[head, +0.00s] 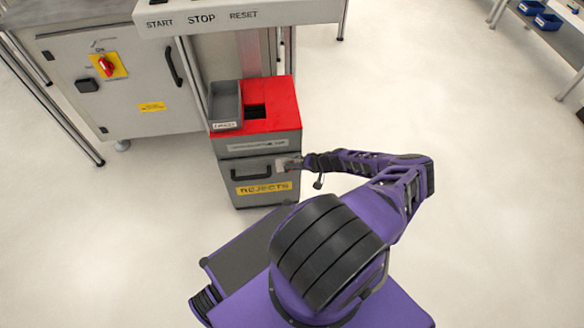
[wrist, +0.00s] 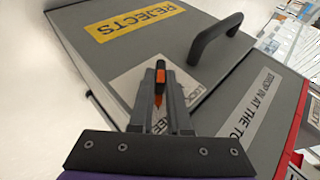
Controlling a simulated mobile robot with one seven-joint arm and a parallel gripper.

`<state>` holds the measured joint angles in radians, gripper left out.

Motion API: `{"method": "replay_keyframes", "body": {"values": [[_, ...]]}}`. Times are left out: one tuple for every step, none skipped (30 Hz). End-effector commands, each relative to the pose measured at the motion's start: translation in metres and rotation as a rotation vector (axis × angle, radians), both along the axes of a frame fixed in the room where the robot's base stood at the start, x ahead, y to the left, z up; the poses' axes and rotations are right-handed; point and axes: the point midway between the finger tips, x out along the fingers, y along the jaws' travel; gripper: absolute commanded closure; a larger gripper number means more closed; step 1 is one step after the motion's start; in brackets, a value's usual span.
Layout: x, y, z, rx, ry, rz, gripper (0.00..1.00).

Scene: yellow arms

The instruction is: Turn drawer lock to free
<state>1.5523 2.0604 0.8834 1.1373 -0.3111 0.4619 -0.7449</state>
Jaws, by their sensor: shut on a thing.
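The drawer lock (wrist: 160,76) shows as a small orange and black piece between my fingertips in the wrist view. A white plate (wrist: 127,88) with partly covered lettering, including "LOCK", lies around it on the grey drawer front (wrist: 172,50). My gripper (wrist: 161,84) is shut on the lock. My fingers hide part of the lock and its label, so I cannot tell its exact setting. In the head view, my gripper (head: 291,162) is at the upper right of the drawer front (head: 235,188), and the lock is too small to make out.
The black drawer handle (head: 251,177) and yellow REJECTS label (head: 264,188) are beside the lock. A red top (head: 285,103) and grey tray (head: 226,102) are above the drawer. A machine cabinet (head: 120,85) stands at left. The floor to the right is clear.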

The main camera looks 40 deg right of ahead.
Motion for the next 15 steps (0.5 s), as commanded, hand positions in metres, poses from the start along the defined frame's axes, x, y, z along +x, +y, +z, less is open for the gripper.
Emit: {"method": "replay_keyframes", "body": {"values": [[-0.0007,0.0027,-0.002,0.003,0.001,0.003,1.0],[-0.0008,0.0026,-0.0019,0.003,0.001,0.003,1.0],[-0.0007,0.0026,-0.0018,0.003,0.001,0.003,1.0],[-0.0007,0.0026,-0.0018,0.003,0.001,0.003,1.0],[-0.0006,0.0026,-0.0018,0.003,0.001,0.003,1.0],[-0.0006,0.0026,-0.0018,0.003,0.002,0.002,1.0],[-0.0005,0.0025,-0.0018,0.003,0.002,0.002,1.0],[-0.0005,0.0025,-0.0018,0.003,0.002,0.002,1.0],[-0.0005,0.0024,-0.0017,0.002,0.001,0.002,0.81],[-0.0004,0.0024,-0.0016,0.002,0.001,0.002,0.76],[-0.0004,0.0022,-0.0015,0.002,0.001,0.002,0.7],[-0.0002,0.0019,-0.0013,0.002,0.001,0.002,0.63],[-0.0003,0.0017,-0.0012,0.001,0.0,0.002,0.58],[-0.0001,0.0015,-0.001,0.001,0.0,0.002,0.55],[-0.0001,0.0012,-0.0008,0.0,0.001,0.001,0.55]]}}
